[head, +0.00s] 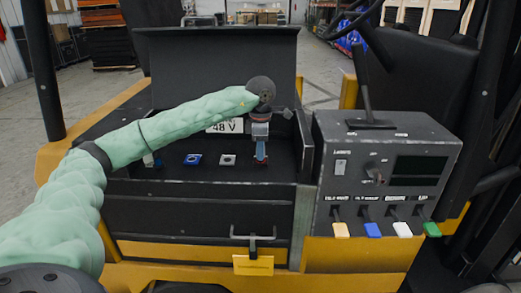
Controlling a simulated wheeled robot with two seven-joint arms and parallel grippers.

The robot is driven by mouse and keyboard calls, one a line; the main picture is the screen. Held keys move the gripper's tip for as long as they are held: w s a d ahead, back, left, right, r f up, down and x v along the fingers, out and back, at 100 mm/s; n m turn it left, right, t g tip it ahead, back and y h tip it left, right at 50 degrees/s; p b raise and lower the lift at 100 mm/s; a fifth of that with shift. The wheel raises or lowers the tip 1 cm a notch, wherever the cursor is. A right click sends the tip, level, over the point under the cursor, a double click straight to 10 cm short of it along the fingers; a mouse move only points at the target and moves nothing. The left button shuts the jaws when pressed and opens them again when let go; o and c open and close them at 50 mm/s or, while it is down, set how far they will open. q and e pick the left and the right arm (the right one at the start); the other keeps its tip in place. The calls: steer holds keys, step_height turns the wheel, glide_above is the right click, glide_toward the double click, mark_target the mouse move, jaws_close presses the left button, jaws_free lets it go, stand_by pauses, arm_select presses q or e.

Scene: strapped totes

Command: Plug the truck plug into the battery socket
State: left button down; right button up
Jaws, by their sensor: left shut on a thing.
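My left gripper (261,150) points down into the open battery compartment (135,125), at the right end of a row of sockets. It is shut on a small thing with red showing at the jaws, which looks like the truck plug. The gripper hides most of it, so I cannot tell whether it touches a socket. A blue socket (192,159) and a pale grey socket (228,160) show to its left. Another socket is partly hidden by my left arm. My right gripper is not in view.
The raised black lid (215,60) stands behind the compartment, near a "48 V" label (224,126). A grey control box (385,145) with a black lever (366,100) and coloured-tipped levers stands close on the right. A handle (253,238) is on the front.

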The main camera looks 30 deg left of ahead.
arm_select(q)
steer(key=shift+f+b, duration=0.4)
steer(key=shift+f, duration=0.15)
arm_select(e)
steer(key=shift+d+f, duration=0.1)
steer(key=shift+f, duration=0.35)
arm_select(q)
steer(key=c, duration=1.1)
jaws_free()
steer(key=shift+o, duration=0.2)
step_height(320, 180, up, 8)
steer(key=shift+f+b, duration=0.1)
steer(key=shift+b, duration=0.6)
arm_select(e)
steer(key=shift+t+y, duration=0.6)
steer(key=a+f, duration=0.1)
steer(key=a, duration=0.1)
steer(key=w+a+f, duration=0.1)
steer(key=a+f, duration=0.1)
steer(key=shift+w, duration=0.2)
arm_select(q)
steer(key=shift+f, duration=0.1)
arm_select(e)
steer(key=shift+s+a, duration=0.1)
